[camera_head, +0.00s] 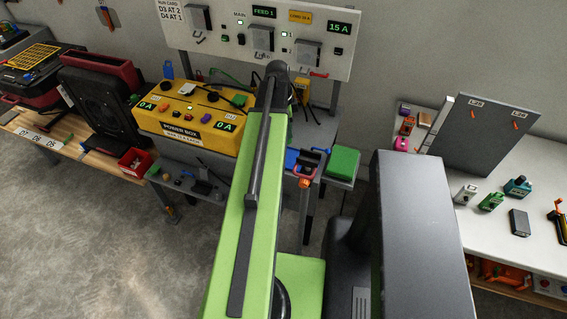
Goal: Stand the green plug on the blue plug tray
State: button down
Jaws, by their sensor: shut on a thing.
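A blue surface (291,159), which looks like the blue plug tray, shows in part on the low grey shelf just right of my arm. My arm hides the rest of it. A small green piece (239,100) is at the right end of the yellow power box's top. I cannot tell if it is the green plug. My green arm reaches forward over the shelf, its dark end joint in front of the wall panel. My gripper is hidden behind the arm, so what it holds is not visible.
The yellow power box (190,118) stands left of my arm, below the panel (215,32). A red tray (308,163) with dark and orange pieces and a green tray (343,163) are to the right. A white table (500,235) with an upright grey board (482,140) stands further right.

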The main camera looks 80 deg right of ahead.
notch_tip(320, 180, down, 10)
jog(key=b, duration=1)
jog(key=shift+f, duration=0.15)
jog(key=shift+r+p, duration=0.25)
jog(key=shift+p, duration=0.05)
jog(key=shift+f, duration=0.2)
jog(key=c, duration=1.2)
grip_release()
jog(key=shift+o, duration=0.2)
jog(key=shift+r, duration=0.1)
jog(key=r+p, duration=0.4)
jog(key=w+r+p, duration=0.1)
jog(key=r+p, duration=0.7)
jog(key=shift+w+a+r, duration=0.2)
jog(key=shift+w+a, duration=0.05)
jog(key=shift+w, duration=0.1)
jog(key=shift+f, duration=0.15)
